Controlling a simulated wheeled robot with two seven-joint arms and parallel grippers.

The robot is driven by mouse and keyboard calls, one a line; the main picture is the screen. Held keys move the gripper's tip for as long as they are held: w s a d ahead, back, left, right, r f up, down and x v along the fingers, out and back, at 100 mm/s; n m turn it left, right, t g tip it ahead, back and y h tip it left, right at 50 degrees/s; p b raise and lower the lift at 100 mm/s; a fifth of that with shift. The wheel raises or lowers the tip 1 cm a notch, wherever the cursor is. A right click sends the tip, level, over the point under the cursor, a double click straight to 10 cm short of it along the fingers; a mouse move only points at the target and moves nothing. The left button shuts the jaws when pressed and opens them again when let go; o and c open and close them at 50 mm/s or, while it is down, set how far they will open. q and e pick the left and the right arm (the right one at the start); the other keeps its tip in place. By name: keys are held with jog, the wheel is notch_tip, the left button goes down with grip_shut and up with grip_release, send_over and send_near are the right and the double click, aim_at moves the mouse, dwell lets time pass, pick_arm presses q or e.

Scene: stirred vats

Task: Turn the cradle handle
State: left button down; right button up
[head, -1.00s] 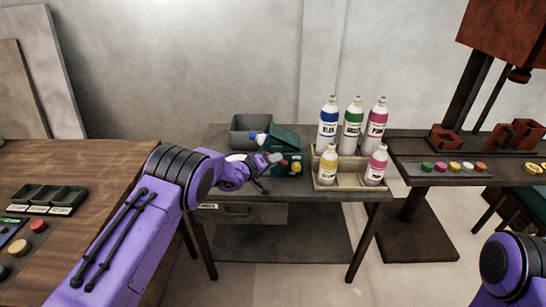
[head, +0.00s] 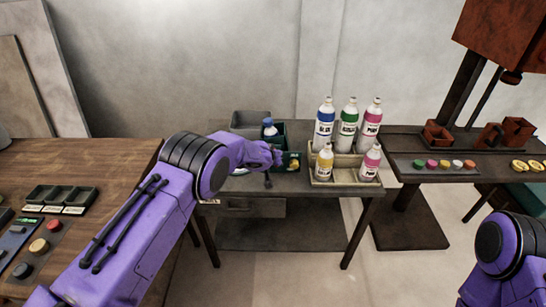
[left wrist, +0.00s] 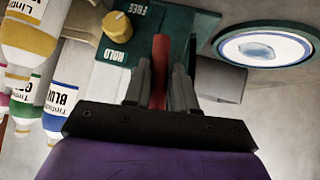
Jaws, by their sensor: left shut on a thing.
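The green cradle (head: 293,157) stands on the middle table, partly hidden by my left arm. A bottle with a blue cap (head: 269,127) stands roughly upright at it. My left gripper (head: 277,157) is at the cradle's front. In the left wrist view, the left gripper (left wrist: 160,75) is shut on the red handle (left wrist: 160,58), one finger on each side. A yellow knob (left wrist: 117,25) sits on a green panel (left wrist: 125,60) marked FREE and HOLD. Only a purple part of my right arm shows at the lower right; its gripper is out of view.
A cream rack (head: 330,181) with several labelled bottles stands just right of the cradle. A grey bin (head: 250,119) is behind it. A round pale dish (left wrist: 264,46) shows in the left wrist view. A wooden bench (head: 110,160) is at left.

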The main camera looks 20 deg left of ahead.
pick_arm(q)
jog(key=shift+m+y, duration=0.3)
jog(key=shift+y, duration=0.2)
dwell(0.3)
jog(key=c, duration=1)
grip_release()
jog(key=shift+o, duration=0.2)
jog(key=b+v, duration=0.2)
jog(key=v, duration=0.8)
jog(key=shift+d+r, duration=0.15)
jog(key=shift+r, duration=0.2)
